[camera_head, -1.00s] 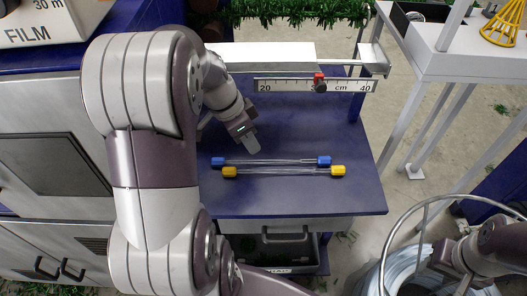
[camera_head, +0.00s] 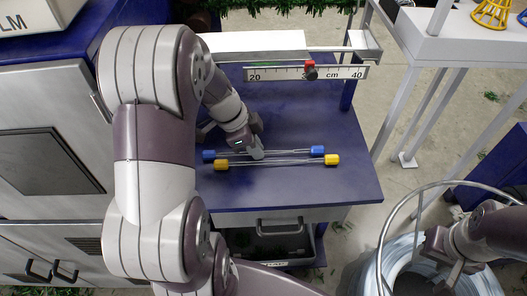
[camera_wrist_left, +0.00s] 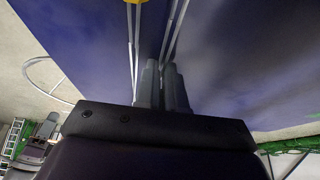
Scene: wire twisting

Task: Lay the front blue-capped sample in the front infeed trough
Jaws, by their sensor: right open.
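The blue-capped sample (camera_head: 290,152) is a pair of thin pale wires with a blue cap at each end, lying across the blue tabletop. My left gripper (camera_head: 257,154) is down at its wires, left of their middle, and hides part of them. In the left wrist view the fingers (camera_wrist_left: 163,85) stand close together with a pair of wires (camera_wrist_left: 174,30) running to their tips. Whether they grip these wires is unclear. My right gripper (camera_head: 436,258) is open and empty at the lower right. I cannot make out which part is the front infeed trough.
A yellow-capped sample (camera_head: 290,163) lies parallel just in front of the blue-capped one. Behind them are a ruler (camera_head: 285,73) with a red slider and a long white rail (camera_head: 255,42). A round bin (camera_head: 400,275) stands near my right gripper. The table's right side is clear.

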